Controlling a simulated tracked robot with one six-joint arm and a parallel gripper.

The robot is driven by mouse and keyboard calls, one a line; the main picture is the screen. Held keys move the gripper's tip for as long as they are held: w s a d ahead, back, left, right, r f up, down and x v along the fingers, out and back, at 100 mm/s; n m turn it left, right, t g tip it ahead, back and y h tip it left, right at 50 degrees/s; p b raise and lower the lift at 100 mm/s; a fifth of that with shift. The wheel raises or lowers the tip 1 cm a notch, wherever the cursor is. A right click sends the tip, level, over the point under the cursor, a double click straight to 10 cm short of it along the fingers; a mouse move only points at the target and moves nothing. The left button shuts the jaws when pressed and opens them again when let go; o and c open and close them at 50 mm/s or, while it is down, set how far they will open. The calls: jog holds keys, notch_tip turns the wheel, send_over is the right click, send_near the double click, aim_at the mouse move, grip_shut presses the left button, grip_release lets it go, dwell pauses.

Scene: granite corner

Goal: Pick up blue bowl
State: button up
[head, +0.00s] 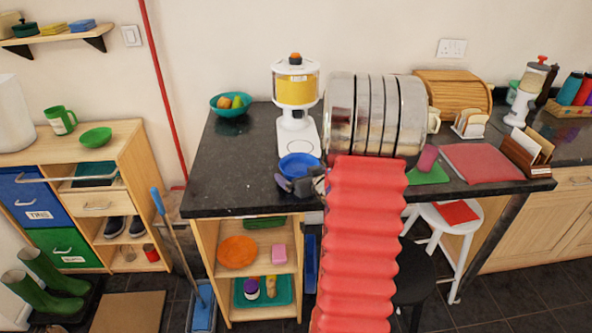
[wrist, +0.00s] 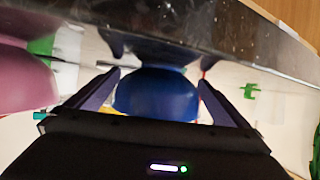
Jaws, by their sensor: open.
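The blue bowl (head: 300,165) sits on the dark granite counter near its front edge, just in front of the white dispenser. My gripper (head: 298,186) is at the bowl's near side, with its jaws apart. In the wrist view, the blue bowl (wrist: 155,97) shows between the two spread fingers of my gripper (wrist: 160,78), one on each side. I cannot tell whether either finger touches it. My red-sleeved arm hides part of the counter front.
A teal fruit bowl (head: 231,110) is at the back left.

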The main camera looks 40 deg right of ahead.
jog(key=shift+w+f, duration=0.15)
jog(key=shift+w, duration=0.2)
jog(key=shift+s+d, duration=0.1)
jog(key=shift+c, duration=0.3)
jog(key=c, duration=1.1)
jog(key=shift+c, duration=0.2)
notch_tip(320, 180, up, 10)
dwell(0.6)
